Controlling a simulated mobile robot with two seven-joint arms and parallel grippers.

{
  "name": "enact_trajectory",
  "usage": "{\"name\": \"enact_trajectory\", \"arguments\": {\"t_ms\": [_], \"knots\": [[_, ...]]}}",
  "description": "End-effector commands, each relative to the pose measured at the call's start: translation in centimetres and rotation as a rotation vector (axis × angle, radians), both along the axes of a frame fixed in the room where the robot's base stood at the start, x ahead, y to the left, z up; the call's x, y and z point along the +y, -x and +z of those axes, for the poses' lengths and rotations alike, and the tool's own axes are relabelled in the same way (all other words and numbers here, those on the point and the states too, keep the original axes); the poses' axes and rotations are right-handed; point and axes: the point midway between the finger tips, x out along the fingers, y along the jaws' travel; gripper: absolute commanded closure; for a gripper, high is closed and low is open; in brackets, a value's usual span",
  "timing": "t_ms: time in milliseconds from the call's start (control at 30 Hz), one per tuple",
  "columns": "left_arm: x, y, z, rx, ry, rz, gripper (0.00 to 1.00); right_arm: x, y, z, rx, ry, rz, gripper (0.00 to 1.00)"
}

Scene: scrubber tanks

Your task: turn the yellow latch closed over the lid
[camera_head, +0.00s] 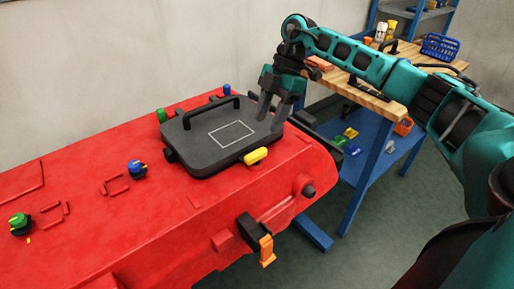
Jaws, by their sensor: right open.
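A black lid (203,150) with a white rectangle outline and a black handle (207,105) along its far side lies flat on the red scrubber body (150,220). The yellow latch (256,155) sits at the lid's near right edge. From this angle I cannot tell whether it overlaps the lid. My right gripper (269,122) is open and empty, pointing down above the lid's right corner, up and to the right of the latch and apart from it. My left gripper is not in view.
A blue-topped knob (137,168) and a green-topped knob (19,223) are at left. An orange lever (266,250) hangs on the front. A wooden-topped bench (372,98) stands at right.

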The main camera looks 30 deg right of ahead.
Motion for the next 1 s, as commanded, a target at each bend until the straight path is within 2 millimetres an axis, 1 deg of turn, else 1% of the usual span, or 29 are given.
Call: {"name": "enact_trajectory", "arguments": {"t_ms": [33,200,300,400,500,600,867,1000], "knots": [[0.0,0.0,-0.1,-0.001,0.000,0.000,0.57,0.5,0.2,-1.3,0.004,-0.001,0.003,0.51],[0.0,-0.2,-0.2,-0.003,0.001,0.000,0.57,2.0,0.2,-4.5,0.003,-0.003,0.004,0.51],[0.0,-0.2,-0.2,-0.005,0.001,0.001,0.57,2.6,0.3,-6.1,0.001,-0.002,0.004,0.51],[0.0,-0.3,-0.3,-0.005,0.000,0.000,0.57,3.2,0.2,-7.3,0.000,-0.003,0.004,0.51],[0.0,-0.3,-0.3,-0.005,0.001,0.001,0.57,3.4,0.3,-8.1,0.000,-0.003,0.004,0.51],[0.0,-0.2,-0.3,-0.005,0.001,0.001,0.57,3.6,0.3,-8.4,-0.002,-0.003,0.003,0.51],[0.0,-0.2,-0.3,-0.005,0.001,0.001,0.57,3.6,0.3,-8.5,-0.002,-0.003,0.003,0.51],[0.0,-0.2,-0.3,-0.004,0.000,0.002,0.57,3.6,0.3,-8.5,-0.002,-0.003,0.003,0.64]]}}
